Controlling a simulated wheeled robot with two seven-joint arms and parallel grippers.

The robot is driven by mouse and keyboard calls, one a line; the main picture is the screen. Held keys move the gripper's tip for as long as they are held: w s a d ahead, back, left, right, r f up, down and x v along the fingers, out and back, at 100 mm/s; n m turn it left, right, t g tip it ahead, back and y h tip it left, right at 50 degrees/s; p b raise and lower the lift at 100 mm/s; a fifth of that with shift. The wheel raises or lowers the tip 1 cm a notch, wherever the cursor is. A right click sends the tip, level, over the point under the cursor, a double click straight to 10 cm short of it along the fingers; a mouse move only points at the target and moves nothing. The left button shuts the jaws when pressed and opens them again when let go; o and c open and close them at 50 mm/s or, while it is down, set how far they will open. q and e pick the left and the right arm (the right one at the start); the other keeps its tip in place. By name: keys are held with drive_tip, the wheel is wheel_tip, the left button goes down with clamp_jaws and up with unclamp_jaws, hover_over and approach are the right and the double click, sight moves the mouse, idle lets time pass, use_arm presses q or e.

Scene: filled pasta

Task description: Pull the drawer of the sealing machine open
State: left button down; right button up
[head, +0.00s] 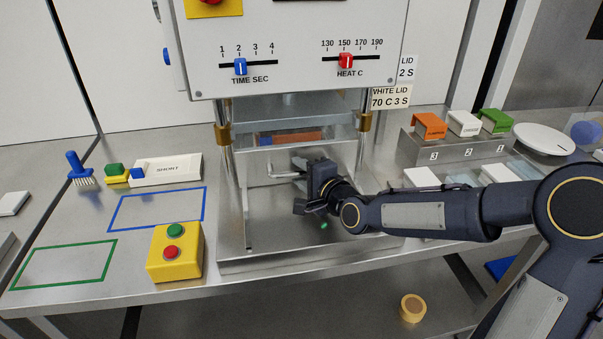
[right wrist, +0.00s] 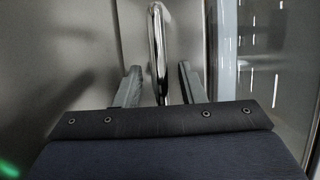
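The sealing machine (head: 290,78) stands at the middle back in the head view. Its drawer handle (head: 284,176) is a shiny bar low between the two front posts, partly hidden by my right gripper. My right gripper (head: 300,168) reaches in from the right at the handle. In the right wrist view, its two fingers (right wrist: 160,88) are apart, one on each side of the handle bar (right wrist: 158,45). Gaps show between the bar and both fingers. The drawer front is largely hidden behind the gripper, and I cannot tell how far it stands out. My left gripper is out of view.
A yellow button box (head: 175,254) stands left of the machine's base. A brush (head: 79,170) and a white SHORT block (head: 166,169) lie behind a blue outline. A metal rack (head: 440,150) with coloured holders is at the right. A tape roll (head: 412,308) lies below.

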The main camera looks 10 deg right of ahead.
clamp_jaws()
idle(0.4)
